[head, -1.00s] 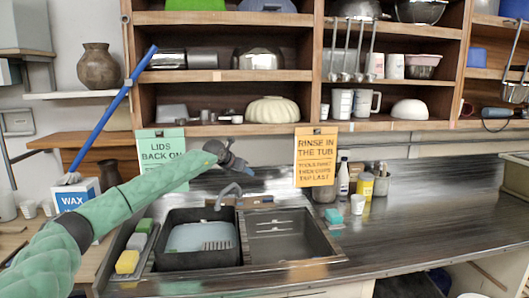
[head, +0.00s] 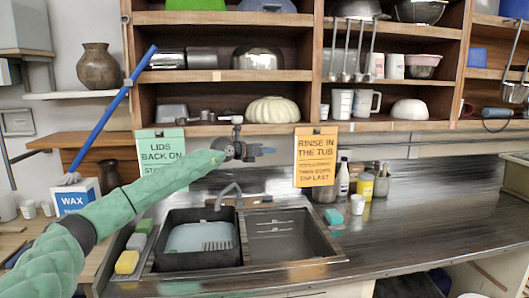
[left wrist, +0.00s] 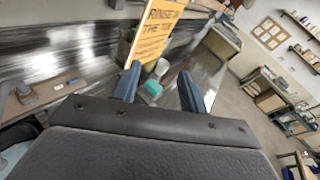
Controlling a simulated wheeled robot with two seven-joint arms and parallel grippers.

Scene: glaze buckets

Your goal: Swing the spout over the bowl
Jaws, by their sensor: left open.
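The grey spout (head: 231,186) arches up behind the sink, with its outlet end toward the left, over the back of the left bowl. That left bowl holds a dark tub (head: 165,262) with pale liquid and a ribbed item. The right bowl (head: 285,238) is empty. My left gripper (head: 266,151) is open and empty, in the air above and right of the spout, apart from it. In the left wrist view its two blue fingers (left wrist: 160,86) are spread, with nothing held between them. My right gripper is not in view.
An orange sign (head: 316,158) hangs right of my left gripper and a green sign (head: 160,146) hangs left. A teal sponge (head: 333,216) and white cup (head: 357,204) stand right of the sink. Sponges line its left edge.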

